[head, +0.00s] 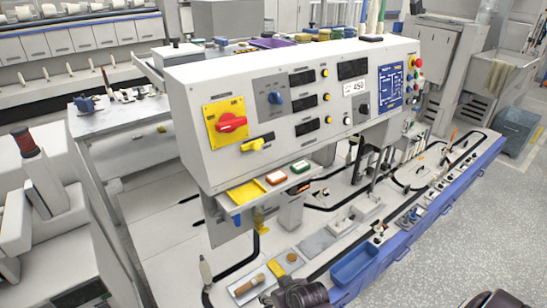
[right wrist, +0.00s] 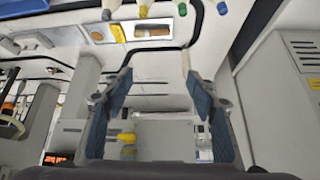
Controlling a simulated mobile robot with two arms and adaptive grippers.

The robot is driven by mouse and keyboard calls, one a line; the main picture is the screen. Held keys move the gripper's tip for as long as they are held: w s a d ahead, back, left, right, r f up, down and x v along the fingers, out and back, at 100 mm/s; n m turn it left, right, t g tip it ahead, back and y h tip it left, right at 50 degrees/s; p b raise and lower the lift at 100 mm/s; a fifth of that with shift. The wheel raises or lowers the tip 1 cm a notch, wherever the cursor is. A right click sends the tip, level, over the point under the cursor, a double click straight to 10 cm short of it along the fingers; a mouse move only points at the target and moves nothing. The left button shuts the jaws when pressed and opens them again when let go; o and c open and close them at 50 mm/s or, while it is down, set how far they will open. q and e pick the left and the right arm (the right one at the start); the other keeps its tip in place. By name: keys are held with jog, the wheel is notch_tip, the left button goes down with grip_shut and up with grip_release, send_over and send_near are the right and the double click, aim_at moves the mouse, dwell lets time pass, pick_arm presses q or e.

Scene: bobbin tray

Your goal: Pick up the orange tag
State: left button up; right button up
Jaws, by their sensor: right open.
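A small orange-red tag with a pale face (head: 276,177) lies on the narrow shelf under the console's front, between a yellow plate (head: 246,192) and a green tag (head: 300,167). My right gripper (head: 285,291) shows dark at the bottom of the head view, well below and in front of the shelf. In the right wrist view the right gripper (right wrist: 158,76) has its blue-grey fingers spread, with nothing held between them. I cannot make out the orange tag in the right wrist view. My left gripper is not in view.
The white console (head: 210,140) with knobs and buttons overhangs the shelf. Below, a tray with a wooden-handled brush (head: 247,285) and a blue bin (head: 355,263) stand near the front edge. The brush also shows in the wrist view (right wrist: 152,31).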

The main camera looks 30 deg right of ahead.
jog(key=w+d+r+t+p, duration=0.1)
jog(key=w+d+r+p, duration=0.1)
jog(key=r, duration=0.8)
jog(key=w+d+r+t+p, duration=0.1)
jog(key=w+r+p, duration=0.1)
jog(key=r, duration=0.9)
jog(key=t+h+p, duration=0.1)
jog(key=t+p, duration=0.2)
send_near(277, 176)
jog(key=shift+m, duration=0.4)
jog(key=p+x, duration=0.2)
jog(key=x, duration=0.5)
jog(key=shift+w+p, duration=0.25)
jog(key=shift+p, duration=0.15)
jog(key=shift+w+f, duration=0.25)
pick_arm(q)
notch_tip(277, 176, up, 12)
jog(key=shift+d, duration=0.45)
pick_arm(e)
jog(key=shift+d, duration=0.1)
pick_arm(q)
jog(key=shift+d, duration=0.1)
pick_arm(e)
jog(key=shift+s, duration=0.1)
jog(key=c, duration=0.7)
